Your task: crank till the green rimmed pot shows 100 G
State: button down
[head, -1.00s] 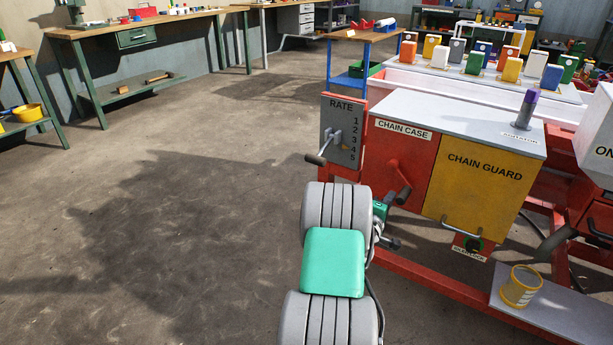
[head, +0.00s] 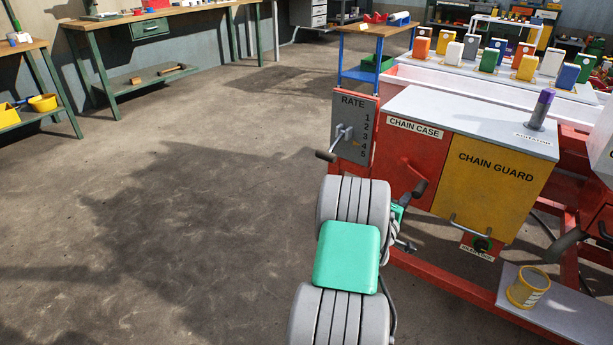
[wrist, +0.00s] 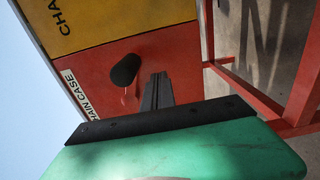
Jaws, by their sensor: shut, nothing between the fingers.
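The crank on the red chain case (head: 400,160) has a dark grip (head: 420,188) that sticks out towards me. In the wrist view the grip (wrist: 125,70) stands just left of my fingers, with a gap in the picture. My gripper (head: 406,246) is shut and empty, low in front of the chain case and below the crank grip; it also shows in the wrist view (wrist: 157,90). The arm hides part of the case's lower left. A pot (head: 528,288) with a yellow rim stands on the grey shelf. I see no green-rimmed pot and no gram readout.
The rate lever (head: 328,155) juts out left of the case. The yellow chain guard (head: 490,185) with its metal handle is on the right. A red frame rail (head: 450,283) runs low in front. The floor (head: 190,230) to the left is clear.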

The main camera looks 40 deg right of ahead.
jog(key=s+a+b, duration=0.1)
jog(key=a+b, duration=0.2)
jog(key=a, duration=0.4)
jog(key=shift+a, duration=0.25)
jog(key=shift+s, duration=0.1)
